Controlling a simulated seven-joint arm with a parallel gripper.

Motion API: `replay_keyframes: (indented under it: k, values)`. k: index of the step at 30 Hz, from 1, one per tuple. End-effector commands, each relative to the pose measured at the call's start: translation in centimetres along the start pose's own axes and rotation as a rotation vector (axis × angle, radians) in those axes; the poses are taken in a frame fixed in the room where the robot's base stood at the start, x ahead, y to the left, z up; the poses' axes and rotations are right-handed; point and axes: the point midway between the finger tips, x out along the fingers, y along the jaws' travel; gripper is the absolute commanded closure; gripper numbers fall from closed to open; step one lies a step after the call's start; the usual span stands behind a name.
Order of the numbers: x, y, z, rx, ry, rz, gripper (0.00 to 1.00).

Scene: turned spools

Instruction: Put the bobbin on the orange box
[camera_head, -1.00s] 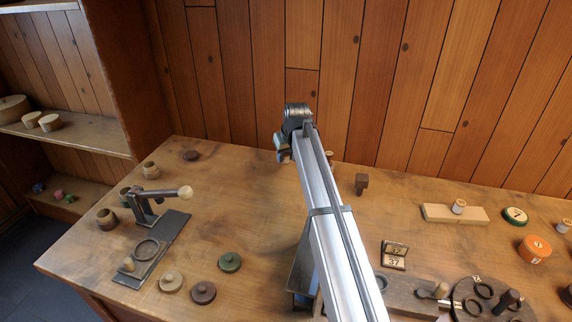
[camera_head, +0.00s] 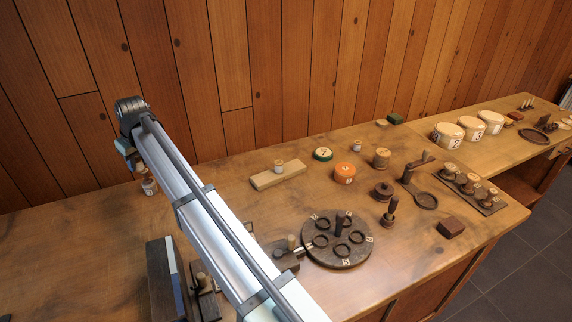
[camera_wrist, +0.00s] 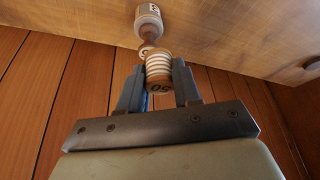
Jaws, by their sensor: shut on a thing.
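My gripper (camera_wrist: 157,72) is shut on a bobbin (camera_wrist: 159,64) with white and tan bands and a numbered wooden end, in the wrist view. In the head view, my gripper (camera_head: 133,156) is at the left, mostly hidden by my arm. A white labelled spool (camera_wrist: 149,22) stands on the bench beyond the held bobbin.
A pale wooden block (camera_head: 266,180) bears a small spool (camera_head: 278,165). A green-rimmed tin (camera_head: 323,154) and another spool (camera_head: 357,145) stand near the orange box. A round dark rack (camera_head: 338,252) lies in front. Bench between arm and block is clear.

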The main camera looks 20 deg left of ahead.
Motion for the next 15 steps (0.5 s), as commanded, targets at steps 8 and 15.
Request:
replay_keyframes:
  k: [8, 15]
  values:
    - [-3.1, 10.8, 5.6, 0.118, -0.001, 0.049, 0.96]
    - [-6.1, 19.1, 11.0, 0.22, 0.0, 0.092, 0.96]
